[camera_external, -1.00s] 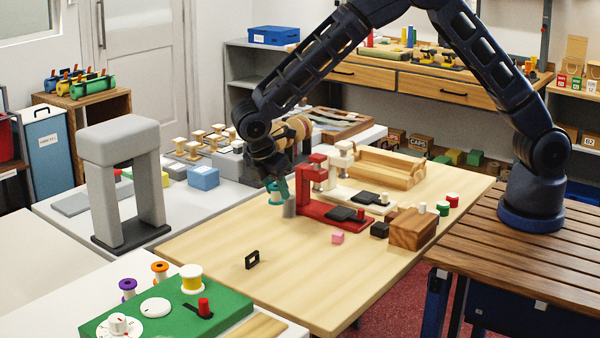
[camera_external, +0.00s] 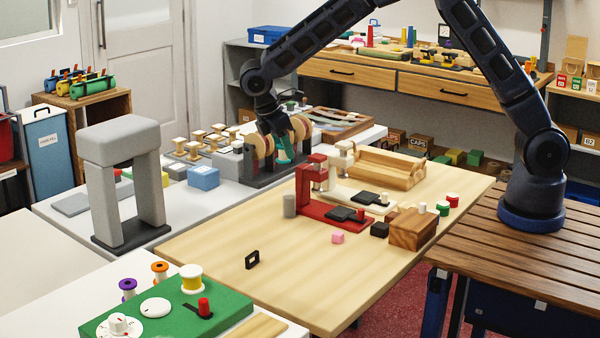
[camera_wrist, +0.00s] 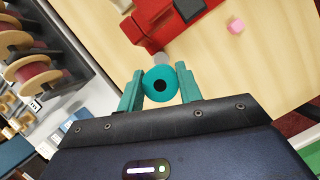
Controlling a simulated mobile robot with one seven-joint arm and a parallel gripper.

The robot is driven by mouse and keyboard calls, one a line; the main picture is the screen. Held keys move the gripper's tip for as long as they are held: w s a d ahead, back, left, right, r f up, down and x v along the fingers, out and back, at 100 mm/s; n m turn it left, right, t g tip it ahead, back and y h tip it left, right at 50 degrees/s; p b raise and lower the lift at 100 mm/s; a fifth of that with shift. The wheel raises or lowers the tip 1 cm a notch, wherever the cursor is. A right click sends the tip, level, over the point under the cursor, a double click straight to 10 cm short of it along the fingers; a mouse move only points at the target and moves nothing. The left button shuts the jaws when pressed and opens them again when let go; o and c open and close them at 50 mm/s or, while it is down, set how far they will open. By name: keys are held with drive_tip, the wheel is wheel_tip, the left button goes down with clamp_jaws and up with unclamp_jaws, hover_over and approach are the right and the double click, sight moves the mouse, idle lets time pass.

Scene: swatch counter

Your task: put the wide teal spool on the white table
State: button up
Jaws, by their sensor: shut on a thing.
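The teal spool (camera_wrist: 160,83) is held end-on between the two teal fingers of my gripper (camera_wrist: 160,86) in the wrist view. In the external view my gripper (camera_external: 284,152) is raised in front of the dark rack of large wooden reels, and the spool blends with the teal fingers there. A white table (camera_external: 62,218) stands at the left, beside the wooden table. Another white surface (camera_external: 60,292) lies at the front left. I cannot tell which one the task names.
The wooden table (camera_external: 215,255) carries a red clamp-like stand (camera_external: 312,205), a grey cylinder (camera_external: 289,205), a pink cube (camera_external: 337,238) and a small black frame (camera_external: 252,259). A grey arch (camera_external: 125,180), a blue box (camera_external: 203,178) and the reel rack (camera_external: 262,178) stand on the left white table.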

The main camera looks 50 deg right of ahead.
drive_tip(key=w+d+f+m+g+y, duration=0.1)
drive_tip(key=w+d+f+m, duration=0.2)
drive_tip(key=d, duration=0.8)
drive_tip(key=d+f+m+g+y, duration=0.1)
drive_tip(key=d+f+m+y, duration=0.15)
drive_tip(key=d+m, duration=0.6)
drive_tip(key=w+d+f+m+g, duration=0.15)
drive_tip(key=d+f, duration=0.25)
drive_tip(key=d, duration=1)
wheel_tip(320, 180, up, 12)
drive_tip(key=m+y, duration=0.1)
drive_tip(key=m, duration=0.1)
hover_over(400, 199)
drive_tip(key=w, duration=0.2)
drive_tip(key=shift+t, duration=0.45)
drive_tip(key=f, duration=1.9)
drive_tip(key=shift+d, duration=0.2)
drive_tip(key=shift+f, duration=0.1)
drive_tip(key=o, duration=1)
drive_tip(key=shift+c, duration=0.2)
